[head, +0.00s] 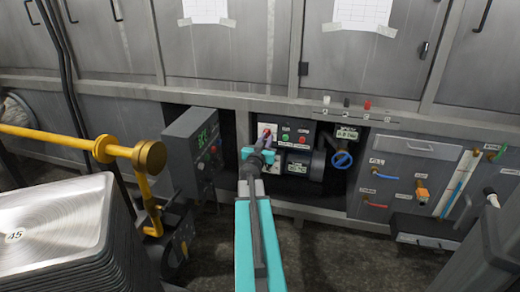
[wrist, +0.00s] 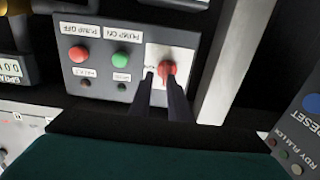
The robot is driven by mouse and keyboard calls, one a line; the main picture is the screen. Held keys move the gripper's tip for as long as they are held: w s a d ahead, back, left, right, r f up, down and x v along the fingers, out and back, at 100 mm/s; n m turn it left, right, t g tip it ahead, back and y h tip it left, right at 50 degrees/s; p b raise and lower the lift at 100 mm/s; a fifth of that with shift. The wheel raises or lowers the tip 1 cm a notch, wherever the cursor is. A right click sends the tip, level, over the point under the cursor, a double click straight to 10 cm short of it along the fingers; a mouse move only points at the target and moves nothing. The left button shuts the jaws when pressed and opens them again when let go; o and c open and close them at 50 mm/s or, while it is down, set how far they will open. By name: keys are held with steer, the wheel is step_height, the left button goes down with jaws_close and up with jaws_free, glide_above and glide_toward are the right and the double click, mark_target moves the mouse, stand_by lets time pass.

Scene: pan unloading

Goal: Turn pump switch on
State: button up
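The pump control panel (head: 297,128) is a grey box in the lower wall unit. In the wrist view it appears upside down, with a red button (wrist: 78,54) labelled PUMP OFF and a green button (wrist: 119,59) labelled PUMP ON. Beside them, a red rotary switch (wrist: 167,71) sits on a white plate. My gripper (head: 263,144) reaches the panel's left end, where this switch is. In the wrist view my two dark fingers (wrist: 160,73) are apart, with a narrow gap. One fingertip overlaps the red knob; contact is unclear. The knob's exact setting is partly hidden.
A grey box with a green display (head: 195,145) juts out left of the panel. A blue valve wheel (head: 342,159) is to the right. A yellow pipe (head: 65,138) and stacked metal pans (head: 55,225) stand at the left. A RESET panel (wrist: 300,115) shows in the wrist view.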

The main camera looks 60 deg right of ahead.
steer(key=p+v, duration=0.7)
steer(key=v, duration=0.3)
steer(key=shift+w+a+f, duration=0.2)
steer(key=shift+w+a, duration=0.05)
stand_by(1.4)
steer(key=shift+p+v, duration=1.25)
steer(key=shift+p, duration=2)
steer(key=shift+p+v, duration=1.3)
steer(key=shift+p, duration=0.2)
steer(key=shift+f, duration=0.1)
steer(key=shift+a+p, duration=0.15)
steer(key=shift+p, duration=0.15)
